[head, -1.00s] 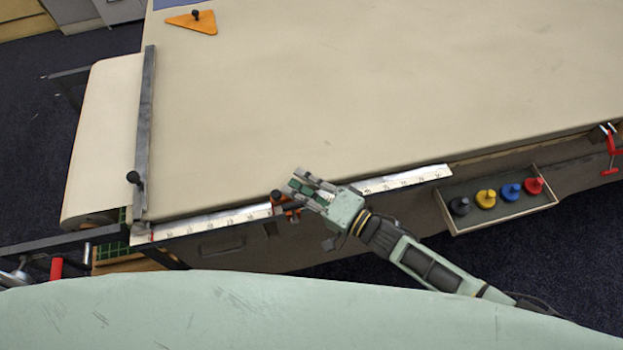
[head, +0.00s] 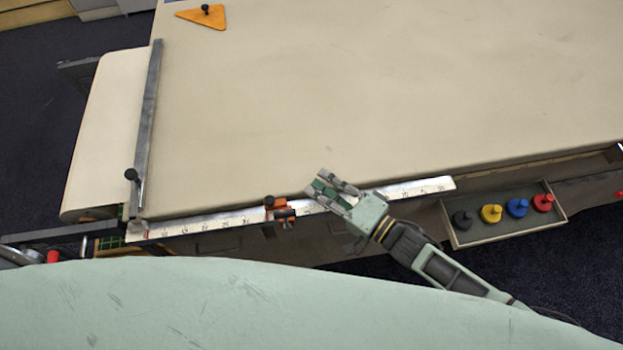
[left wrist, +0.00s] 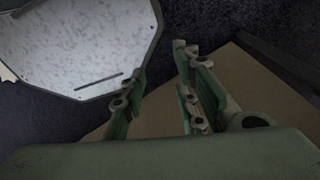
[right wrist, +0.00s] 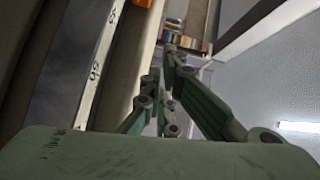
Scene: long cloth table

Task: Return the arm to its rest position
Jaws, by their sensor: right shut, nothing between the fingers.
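My right gripper (head: 318,183) is pale green and grey. In the head view it is above the front edge of the cloth table (head: 400,95), over the metal ruler (head: 215,224). Its fingers are closed together and hold nothing. It is a little right of an orange slider (head: 281,210) on the ruler and apart from it. In the right wrist view its fingers (right wrist: 160,75) show beside the ruler. My left gripper (left wrist: 160,70) shows only in the left wrist view, with its fingers apart and empty, above a brown surface.
A shallow tray (head: 505,233) with black, yellow, blue and red knobs hangs at the front right, near my right forearm. A metal bar (head: 149,120) crosses the table's left end. An orange triangle (head: 203,16) lies at the far left. The table's middle is clear.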

